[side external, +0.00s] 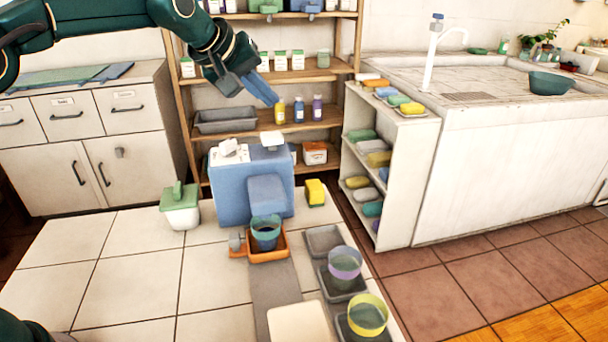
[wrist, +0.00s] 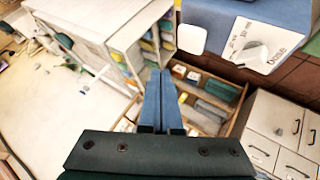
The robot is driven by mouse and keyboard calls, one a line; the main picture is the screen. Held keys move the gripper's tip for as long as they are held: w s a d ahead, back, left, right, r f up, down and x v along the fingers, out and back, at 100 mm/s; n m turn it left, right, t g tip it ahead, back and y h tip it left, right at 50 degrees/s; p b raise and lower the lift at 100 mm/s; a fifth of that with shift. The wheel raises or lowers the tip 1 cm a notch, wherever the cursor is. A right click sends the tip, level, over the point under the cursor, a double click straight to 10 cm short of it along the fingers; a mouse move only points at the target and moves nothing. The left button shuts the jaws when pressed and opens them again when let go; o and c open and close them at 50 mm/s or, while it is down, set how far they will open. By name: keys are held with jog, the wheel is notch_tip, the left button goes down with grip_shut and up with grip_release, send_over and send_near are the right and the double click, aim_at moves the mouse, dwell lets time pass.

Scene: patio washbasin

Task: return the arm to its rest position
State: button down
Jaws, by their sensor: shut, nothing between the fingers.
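My gripper (side external: 262,88) is at the top of the side external view, on the dark green arm. Its blue fingers are shut together with nothing between them. It hangs in the air above the tiled worktop, in front of the wooden shelf in that view. In the wrist view the blue fingers (wrist: 161,85) lie side by side and point toward the shelves. They appear to touch nothing.
A blue dispenser (side external: 231,197) stands on the tiled worktop (side external: 120,260), with a teal cup (side external: 265,232) in an orange tray (side external: 283,248) before it. Purple (side external: 345,262) and yellow-rimmed (side external: 368,315) cups stand at the right. A wooden shelf (side external: 235,81) and white sponge rack (side external: 400,177) stand behind.

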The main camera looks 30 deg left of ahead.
jog(key=s+d+r+m, duration=0.2)
jog(key=s+r, duration=0.5)
jog(key=s, duration=0.6)
jog(key=s+a+f+m+g, duration=0.1)
jog(key=s+f+m+g, duration=0.2)
jog(key=s+f, duration=1.2)
jog(key=s+m, duration=0.3)
jog(key=shift+s+g, duration=0.3)
jog(key=shift+s, duration=0.1)
